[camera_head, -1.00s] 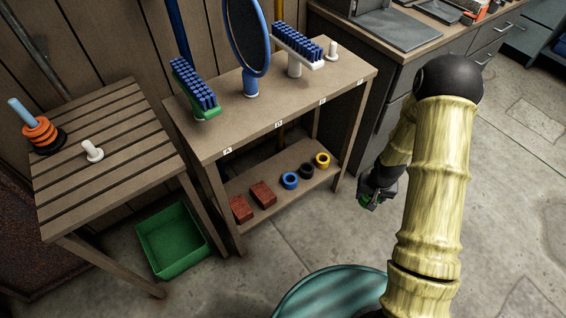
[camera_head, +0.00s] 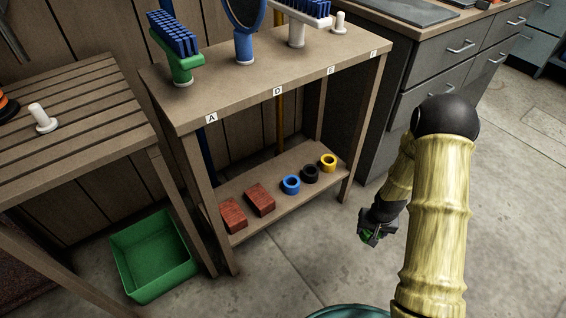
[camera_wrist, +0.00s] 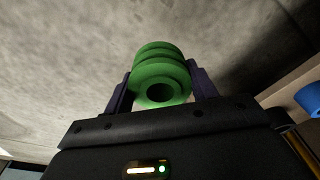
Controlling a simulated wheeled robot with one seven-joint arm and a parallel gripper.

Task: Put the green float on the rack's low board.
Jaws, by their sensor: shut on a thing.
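The green float (camera_wrist: 160,78) is a ribbed ring with a central hole, held between the two fingers of my gripper (camera_wrist: 160,90) in the wrist view. In the head view my gripper (camera_head: 372,236) is to the right of the rack, out over the floor, with a bit of green showing at it. The rack's low board (camera_head: 262,218) carries two red-brown blocks (camera_head: 247,207), then a blue ring (camera_head: 291,184), a black ring (camera_head: 310,174) and a yellow ring (camera_head: 328,163). My gripper is apart from the board.
The rack's top board (camera_head: 262,80) has letter tags and holds brushes and a blue-framed round item. A green bin (camera_head: 153,255) stands on the floor at the left, by a slatted table (camera_head: 75,125). Drawers (camera_head: 455,60) stand at the right. The low board's front strip looks bare.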

